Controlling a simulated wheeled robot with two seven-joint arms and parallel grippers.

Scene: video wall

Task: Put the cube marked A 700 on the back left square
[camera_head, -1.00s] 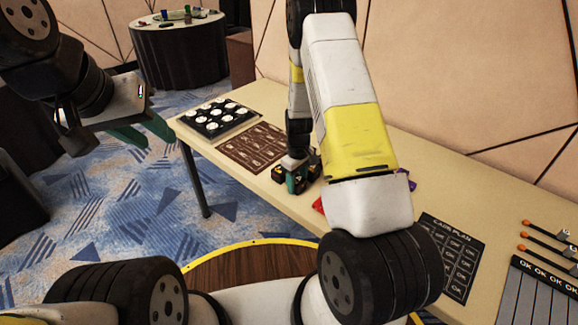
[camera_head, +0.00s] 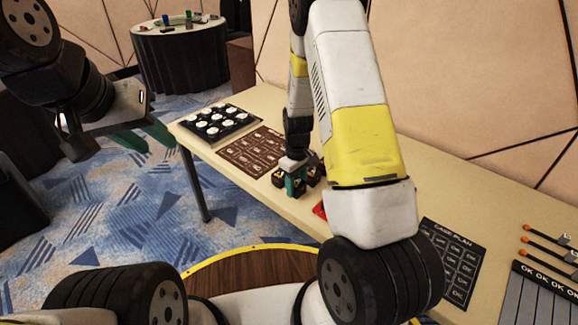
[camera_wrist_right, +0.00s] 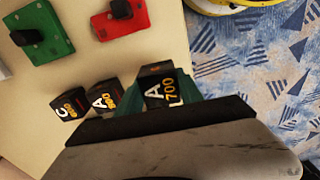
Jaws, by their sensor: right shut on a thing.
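The cube marked A 700 (camera_wrist_right: 158,83) is black with white and orange print. It is between the green fingers of my right gripper (camera_wrist_right: 165,92) in the right wrist view, shut on it. I cannot tell whether it is clear of the table. In the head view my right gripper (camera_head: 292,184) is low at the table's front edge among dark cubes. Beside it are a second A-marked cube (camera_wrist_right: 103,97) and a C-marked cube (camera_wrist_right: 69,105). My left gripper (camera_head: 143,141) is open and empty, off the table's left end. Which square is the back left one is unclear.
A brown printed mat (camera_head: 254,151) and a black tray of white discs (camera_head: 215,122) lie at the table's left. Green (camera_wrist_right: 40,32) and red (camera_wrist_right: 122,19) plates with black knobs lie near the cubes. A dark plan card (camera_head: 452,262) is at right. My right arm hides mid-table.

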